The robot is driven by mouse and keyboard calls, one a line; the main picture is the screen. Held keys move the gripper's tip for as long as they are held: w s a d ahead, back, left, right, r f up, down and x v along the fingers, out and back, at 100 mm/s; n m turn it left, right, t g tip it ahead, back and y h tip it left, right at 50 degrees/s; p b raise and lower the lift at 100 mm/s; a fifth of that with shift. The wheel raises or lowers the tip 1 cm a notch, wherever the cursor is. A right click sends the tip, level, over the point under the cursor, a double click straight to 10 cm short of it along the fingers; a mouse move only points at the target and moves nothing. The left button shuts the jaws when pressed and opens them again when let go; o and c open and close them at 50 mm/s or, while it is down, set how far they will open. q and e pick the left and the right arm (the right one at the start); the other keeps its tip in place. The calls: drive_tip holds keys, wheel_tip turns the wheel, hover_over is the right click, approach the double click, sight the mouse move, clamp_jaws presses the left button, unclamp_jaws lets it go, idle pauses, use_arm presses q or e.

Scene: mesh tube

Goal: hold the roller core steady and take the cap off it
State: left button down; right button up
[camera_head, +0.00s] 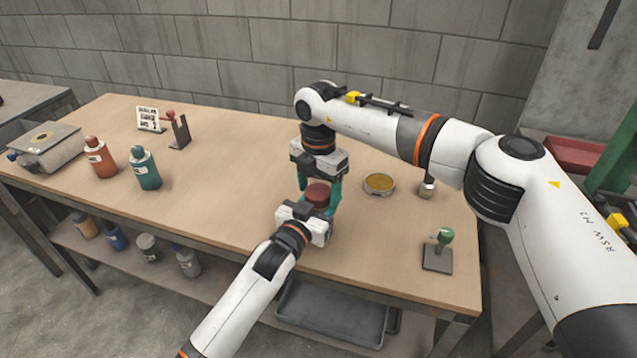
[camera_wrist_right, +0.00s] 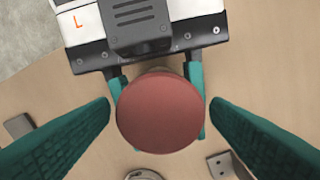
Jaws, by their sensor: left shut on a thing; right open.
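The round red-brown cap (camera_head: 317,193) sits on top of the roller core, between my two grippers; the right wrist view shows the cap (camera_wrist_right: 160,112) from above. The core itself is mostly hidden under the cap. My left gripper (camera_head: 315,207) comes in from the front and is shut on the core, its teal fingers on either side below the cap. My right gripper (camera_head: 320,184) is above, pointing down and open. In the right wrist view its fingers stand left and right of the cap, with a visible gap on each side.
An open tin with amber contents (camera_head: 379,182) and a small jar (camera_head: 426,189) stand right of the grippers. A green-knobbed piece (camera_head: 440,248) is near the front right. Red (camera_head: 99,158) and teal (camera_head: 145,169) bottles stand left. The table between is clear.

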drive_tip(key=shift+c, duration=0.5)
drive_tip(key=c, duration=0.9)
drive_tip(key=n, duration=0.9)
drive_tip(key=shift+n, duration=0.4)
drive_tip(key=n, duration=0.4)
drive_tip(key=shift+r+n, duration=0.1)
drive_tip(key=shift+n, duration=0.2)
drive_tip(key=n, duration=0.5)
